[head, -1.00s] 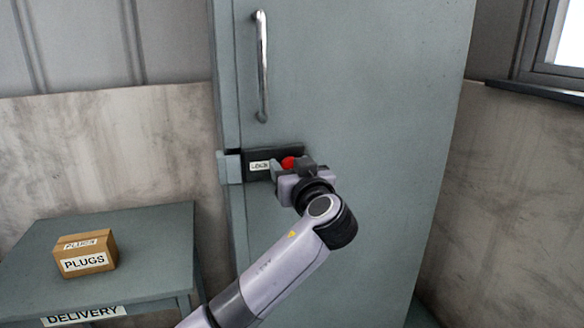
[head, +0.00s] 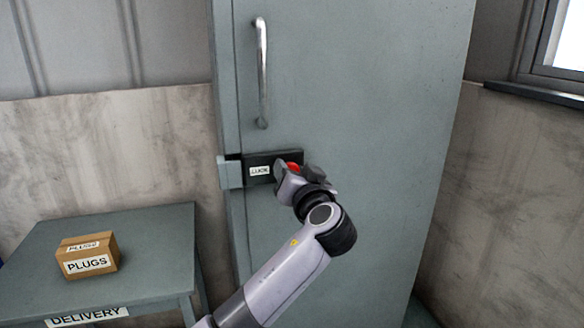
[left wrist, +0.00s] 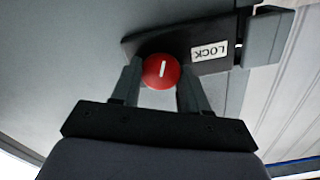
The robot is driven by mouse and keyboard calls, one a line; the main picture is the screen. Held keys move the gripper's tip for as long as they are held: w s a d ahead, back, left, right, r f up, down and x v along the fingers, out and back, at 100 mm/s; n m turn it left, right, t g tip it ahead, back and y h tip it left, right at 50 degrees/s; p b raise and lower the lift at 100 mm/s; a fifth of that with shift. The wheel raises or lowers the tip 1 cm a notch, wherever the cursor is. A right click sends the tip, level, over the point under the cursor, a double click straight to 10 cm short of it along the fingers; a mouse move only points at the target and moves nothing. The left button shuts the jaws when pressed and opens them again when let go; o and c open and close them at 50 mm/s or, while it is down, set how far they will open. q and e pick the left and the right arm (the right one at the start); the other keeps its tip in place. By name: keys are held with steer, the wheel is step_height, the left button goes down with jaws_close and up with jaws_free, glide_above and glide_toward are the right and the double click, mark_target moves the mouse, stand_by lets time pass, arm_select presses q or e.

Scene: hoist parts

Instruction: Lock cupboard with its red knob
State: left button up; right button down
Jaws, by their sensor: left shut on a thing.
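The grey-green cupboard (head: 350,90) stands closed in the middle of the head view. On its door is a black lock case (head: 262,158) with a white LOCK label. The red knob (head: 294,167) sits on the right part of the case, partly hidden by my fingers. My left gripper (head: 292,171) is shut on it, with its wrist tilted. In the left wrist view the round knob (left wrist: 161,70) sits between the two fingers, its white mark nearly lined up with the fingers. A grey block (head: 230,172) stands at the case's left end. My right gripper is out of view.
A vertical metal handle (head: 262,75) is on the door above the lock. A grey-green table (head: 150,235) with a DELIVERY label stands at the left, holding a cardboard PLUGS box (head: 88,256). A window (head: 555,45) is at the upper right.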

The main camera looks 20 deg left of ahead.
arm_select(q)
steer(key=shift+d+f+m+p, duration=0.1)
steer(key=shift+m+p, duration=2.05)
steer(key=shift+m, duration=1.1)
steer(key=shift+f+m+p, duration=0.1)
steer(key=shift+m+p, duration=2)
steer(key=shift+m, duration=1.15)
steer(key=o, duration=1)
steer(key=shift+b+v, duration=0.55)
steer(key=shift+v, duration=3)
